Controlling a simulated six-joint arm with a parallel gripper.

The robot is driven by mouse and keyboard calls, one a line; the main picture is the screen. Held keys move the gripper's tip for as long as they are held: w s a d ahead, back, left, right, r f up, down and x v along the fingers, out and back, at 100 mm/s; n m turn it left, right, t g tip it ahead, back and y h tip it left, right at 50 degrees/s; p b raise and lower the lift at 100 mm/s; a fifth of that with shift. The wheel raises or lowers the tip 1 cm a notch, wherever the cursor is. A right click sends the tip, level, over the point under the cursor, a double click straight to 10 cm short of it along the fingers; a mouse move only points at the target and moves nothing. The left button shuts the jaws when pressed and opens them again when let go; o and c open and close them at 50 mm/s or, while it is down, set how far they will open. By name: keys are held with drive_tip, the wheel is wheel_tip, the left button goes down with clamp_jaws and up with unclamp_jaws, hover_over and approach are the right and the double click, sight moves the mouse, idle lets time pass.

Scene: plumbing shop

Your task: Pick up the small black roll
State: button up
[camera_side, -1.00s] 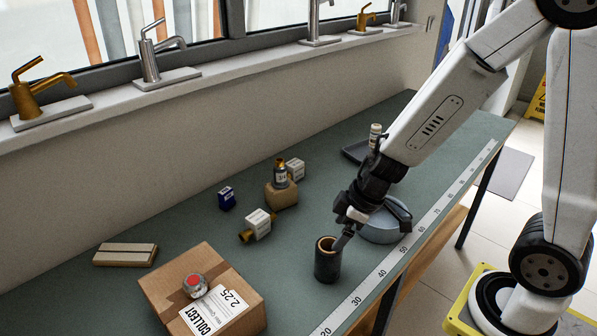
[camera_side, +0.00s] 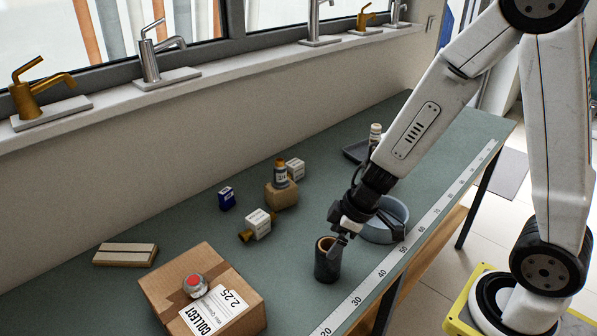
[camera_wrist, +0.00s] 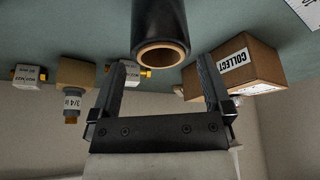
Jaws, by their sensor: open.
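The small black roll (camera_side: 327,263) stands upright on the green bench near its front edge, with a tan core showing at its top. My gripper (camera_side: 341,235) is at the roll's upper right in the side view, close to its rim. In the wrist view the roll (camera_wrist: 160,30) is at the top centre, its tan-ringed end facing the camera. There my gripper (camera_wrist: 163,78) is open, its two fingers spread to either side below the roll's end. Nothing is between the fingertips. Whether a finger touches the roll I cannot tell.
A cardboard box (camera_side: 238,310) with a white label and a red-capped item (camera_side: 195,285) stands front left. A grey-blue bowl (camera_side: 378,233) is just behind my gripper. Small boxes and fittings (camera_side: 258,224) lie farther back. A measuring strip (camera_side: 372,287) runs along the front edge.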

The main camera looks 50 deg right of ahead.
sight(326, 249)
drive_tip(key=shift+w+f, duration=0.1)
drive_tip(key=shift+f, duration=0.15)
drive_tip(key=shift+x, duration=2.35)
drive_tip(key=c, duration=1.1)
drive_tip(key=shift+c, duration=0.2)
drive_tip(key=shift+r, duration=0.25)
wheel_tip(326, 249, up, 9)
drive_tip(key=shift+r, duration=0.2)
idle(0.8)
